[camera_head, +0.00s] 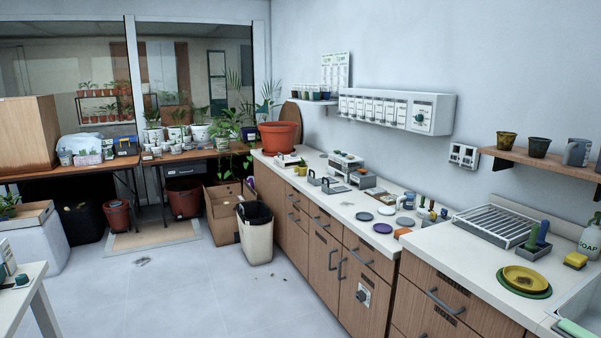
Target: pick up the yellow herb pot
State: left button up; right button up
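I cannot clearly make out a yellow herb pot. A small, dull yellow-olive pot (506,140) stands upright at the left end of the wooden wall shelf on the right; I cannot tell whether it is the herb pot, and no plant shows in it. A darker pot (538,147) stands beside it. A yellow dish (525,278) lies on a green saucer (505,285) on the near right counter. Neither of my grippers is in view.
A wood-fronted counter (345,205) runs along the right wall, with saucers, a drying rack (492,224) and a sink (585,305). A bin (255,235) and cardboard box (222,215) stand on the floor. A white table (28,275) is at left.

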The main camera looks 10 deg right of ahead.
aim_at(302, 169)
jog(key=i+u, duration=0.1)
jog(key=i, duration=2.8)
jog(key=i+z, duration=0.1)
jog(key=i, duration=0.55)
jog(key=i+j, duration=0.1)
jog(key=i, duration=0.55)
jog(key=i+j+z, duration=0.15)
jog(key=i, duration=0.5)
